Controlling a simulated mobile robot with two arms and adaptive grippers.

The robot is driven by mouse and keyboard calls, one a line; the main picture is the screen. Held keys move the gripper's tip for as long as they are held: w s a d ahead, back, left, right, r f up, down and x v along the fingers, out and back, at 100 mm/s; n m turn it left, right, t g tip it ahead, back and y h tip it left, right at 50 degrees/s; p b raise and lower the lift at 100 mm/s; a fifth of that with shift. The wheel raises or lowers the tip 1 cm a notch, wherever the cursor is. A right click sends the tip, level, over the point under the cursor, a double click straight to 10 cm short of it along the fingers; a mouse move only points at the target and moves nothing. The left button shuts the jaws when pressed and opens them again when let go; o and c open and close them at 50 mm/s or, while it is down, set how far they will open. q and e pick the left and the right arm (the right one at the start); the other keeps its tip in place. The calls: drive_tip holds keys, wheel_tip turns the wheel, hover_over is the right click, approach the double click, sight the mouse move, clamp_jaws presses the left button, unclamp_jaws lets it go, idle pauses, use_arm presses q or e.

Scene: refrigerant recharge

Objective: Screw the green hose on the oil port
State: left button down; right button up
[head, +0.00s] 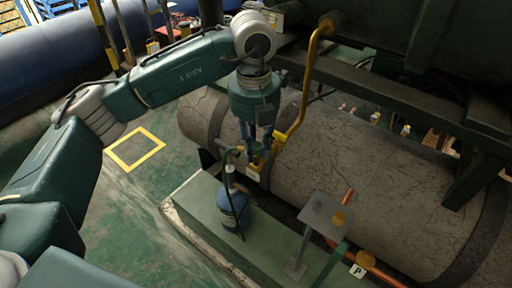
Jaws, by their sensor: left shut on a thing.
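My left gripper (259,143) comes down from above beside the yellow pipe (305,85). It is shut on the end of the green hose (225,158), though the fingers are small and partly hide what they hold. The hose loops from the blue bottle (235,210), which stands upright on the green ledge. A yellow fitting (256,163) at the pipe's low end, likely the oil port, sits right below the fingertips. I cannot tell whether the hose end touches it. My right gripper is not in view.
A large cracked grey tank (370,170) lies behind the bottle. A small metal plate on a stand (328,212) and a copper-coloured pipe (370,268) are to the right. Dark beams hang above the tank. The green floor (130,190) at left is clear.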

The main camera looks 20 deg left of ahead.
use_arm(q)
drive_tip(key=shift+s+f+m+b, duration=0.2)
drive_tip(key=shift+f+m+b, duration=0.2)
drive_tip(key=shift+m, duration=0.5)
drive_tip(key=c, duration=1.4)
unclamp_jaws()
drive_tip(key=shift+r, duration=0.1)
drive_tip(key=shift+w+r, duration=0.1)
drive_tip(key=shift+w, duration=0.05)
